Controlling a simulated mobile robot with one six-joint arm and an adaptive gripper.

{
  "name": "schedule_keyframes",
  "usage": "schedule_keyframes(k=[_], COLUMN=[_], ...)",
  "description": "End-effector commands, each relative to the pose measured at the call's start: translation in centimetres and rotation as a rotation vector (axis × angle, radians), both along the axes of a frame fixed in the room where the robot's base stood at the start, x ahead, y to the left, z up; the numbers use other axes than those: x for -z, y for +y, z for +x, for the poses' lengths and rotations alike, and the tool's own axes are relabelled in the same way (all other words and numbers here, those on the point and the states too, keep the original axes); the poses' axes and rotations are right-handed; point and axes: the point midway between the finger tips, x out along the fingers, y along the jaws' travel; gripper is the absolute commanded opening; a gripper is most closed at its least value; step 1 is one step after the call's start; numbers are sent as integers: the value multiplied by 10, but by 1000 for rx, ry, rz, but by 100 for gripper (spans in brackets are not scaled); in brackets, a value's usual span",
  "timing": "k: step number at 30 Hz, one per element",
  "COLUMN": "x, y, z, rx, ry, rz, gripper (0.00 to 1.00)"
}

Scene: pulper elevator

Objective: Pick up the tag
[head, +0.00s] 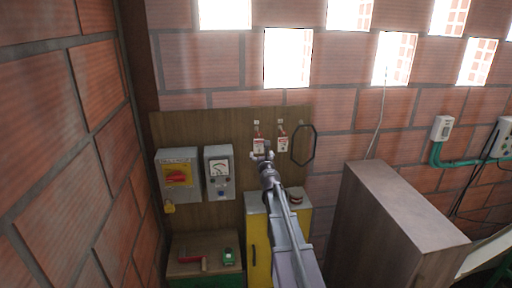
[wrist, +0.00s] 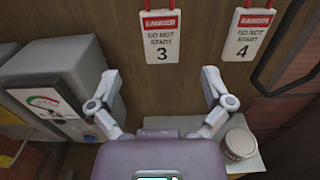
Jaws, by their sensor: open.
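Two white danger tags with red headers hang side by side on the wooden board. In the wrist view the left tag (wrist: 161,42) reads "DANGER DO NOT START 3" and the right tag (wrist: 247,38) reads the same with a 4. In the head view they are the small left tag (head: 258,145) and right tag (head: 283,145). My gripper (wrist: 161,76) is open and empty, its fingers spread to either side below tag 3. In the head view my gripper (head: 262,157) is just below the left tag and overlaps its lower edge. I cannot tell the exact gap to the board.
A grey meter box (head: 219,172) and a grey box with a yellow panel (head: 178,172) are mounted to the left. A black loop (head: 303,146) hangs right of the tags. A yellow-doored cabinet (head: 258,250) stands below. A tall wooden cabinet (head: 385,225) stands at right.

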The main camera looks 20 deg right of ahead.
Motion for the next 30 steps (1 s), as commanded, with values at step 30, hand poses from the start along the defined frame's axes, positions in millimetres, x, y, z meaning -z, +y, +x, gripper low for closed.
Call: schedule_keyframes(k=[30], x=[1], y=[-19], z=[59], rx=[2], ry=[0], rz=[0], gripper=[100])
